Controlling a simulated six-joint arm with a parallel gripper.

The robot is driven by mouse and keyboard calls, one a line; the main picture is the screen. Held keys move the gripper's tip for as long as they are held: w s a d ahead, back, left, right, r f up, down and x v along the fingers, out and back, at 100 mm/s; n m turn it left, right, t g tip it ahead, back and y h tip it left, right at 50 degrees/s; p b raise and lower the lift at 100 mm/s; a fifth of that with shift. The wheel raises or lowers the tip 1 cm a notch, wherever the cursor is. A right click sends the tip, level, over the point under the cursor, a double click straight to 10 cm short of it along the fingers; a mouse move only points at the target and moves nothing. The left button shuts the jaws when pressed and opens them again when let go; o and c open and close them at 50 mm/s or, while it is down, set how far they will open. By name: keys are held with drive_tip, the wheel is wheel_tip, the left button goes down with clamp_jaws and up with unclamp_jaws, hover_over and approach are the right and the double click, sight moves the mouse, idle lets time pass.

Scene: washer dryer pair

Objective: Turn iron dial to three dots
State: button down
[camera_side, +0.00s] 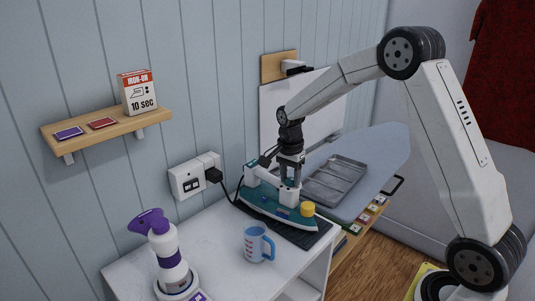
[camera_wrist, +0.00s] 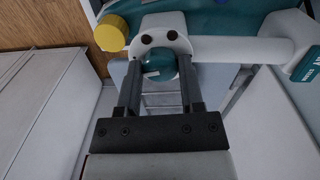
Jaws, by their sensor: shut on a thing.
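The iron (camera_side: 279,211) has a teal body and a white handle and rests on a dark pad on the white counter. In the wrist view its white handle (camera_wrist: 240,50) runs to the right. The round teal dial (camera_wrist: 158,66), with a small pale mark, sits at the handle's near end. My gripper (camera_wrist: 160,76) has one finger on each side of the dial and is shut on it. In the side view my gripper (camera_side: 290,180) points down at the iron, and the dial is hidden there. Any dot marks are too small to read.
A yellow knob (camera_side: 307,209) is on the iron's front; it also shows in the wrist view (camera_wrist: 112,34). A metal tray (camera_side: 335,181) lies on the ironing board. An "IRON-ON 10 SEC" box (camera_side: 139,93) is on the shelf.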

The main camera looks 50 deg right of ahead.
sight(289, 179)
drive_tip(key=shift+m, duration=1.3)
drive_tip(key=shift+c, duration=1.1)
unclamp_jaws()
drive_tip(key=shift+r, duration=0.1)
drive_tip(key=shift+w+d+r, duration=0.1)
drive_tip(key=shift+w+r, duration=0.05)
drive_tip(key=shift+r, duration=3.7)
